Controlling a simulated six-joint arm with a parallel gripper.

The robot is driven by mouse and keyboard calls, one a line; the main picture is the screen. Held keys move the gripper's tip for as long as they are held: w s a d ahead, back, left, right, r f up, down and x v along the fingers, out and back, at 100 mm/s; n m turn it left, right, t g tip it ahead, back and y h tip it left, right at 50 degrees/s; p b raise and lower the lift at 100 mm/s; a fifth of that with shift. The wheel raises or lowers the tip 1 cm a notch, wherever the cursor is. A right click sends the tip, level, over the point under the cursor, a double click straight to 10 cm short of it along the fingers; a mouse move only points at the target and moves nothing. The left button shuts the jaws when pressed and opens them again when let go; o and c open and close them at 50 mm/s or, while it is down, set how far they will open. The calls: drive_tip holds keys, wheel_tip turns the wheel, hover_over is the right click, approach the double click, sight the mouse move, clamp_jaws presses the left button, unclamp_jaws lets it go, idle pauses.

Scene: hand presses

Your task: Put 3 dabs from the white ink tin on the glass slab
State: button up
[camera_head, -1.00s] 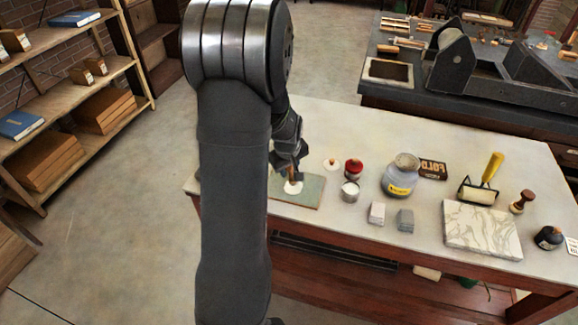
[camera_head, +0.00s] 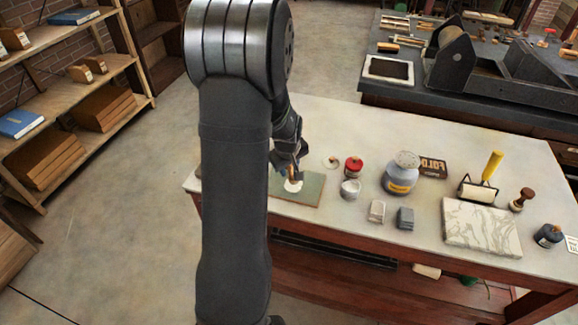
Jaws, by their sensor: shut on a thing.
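My gripper (camera_head: 288,166) is over the grey-green glass slab (camera_head: 311,194), partly hidden by my arm. It is shut on a small tool with a brownish handle (camera_head: 291,175), whose lower end is at or just above the slab. A white ink patch (camera_head: 293,187) shows on the slab right under the tool; I cannot tell how many dabs it holds. The open white ink tin (camera_head: 350,190) stands just right of the slab. A pale round disc, perhaps its lid (camera_head: 332,162), lies behind it.
A red tin (camera_head: 353,168) stands behind the white one. A large grey jar (camera_head: 400,175), two small blocks (camera_head: 405,218), a roller (camera_head: 480,190), a marbled slab (camera_head: 482,227) and a dark bottle (camera_head: 547,236) are farther right. The table (camera_head: 320,125) is clear behind the slab.

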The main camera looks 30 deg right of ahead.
idle(0.4)
drive_tip(key=shift+r, duration=3.5)
drive_tip(key=s+d+r+m+y, duration=0.1)
drive_tip(key=s+d+r+y, duration=0.15)
drive_tip(key=s+d, duration=1.05)
drive_tip(key=shift+g, duration=0.5)
drive_tip(key=shift+w+d+f, duration=0.3)
drive_tip(key=shift+w+f, duration=0.05)
drive_tip(key=shift+f, duration=0.7)
drive_tip(key=shift+w+d+f, duration=0.3)
drive_tip(key=shift+f, duration=0.7)
drive_tip(key=shift+w+d+f, duration=0.3)
drive_tip(key=shift+w+f, duration=0.05)
drive_tip(key=shift+f, duration=0.7)
drive_tip(key=shift+f, duration=0.7)
drive_tip(key=shift+r, duration=0.1)
wheel_tip(320, 180, up, 7)
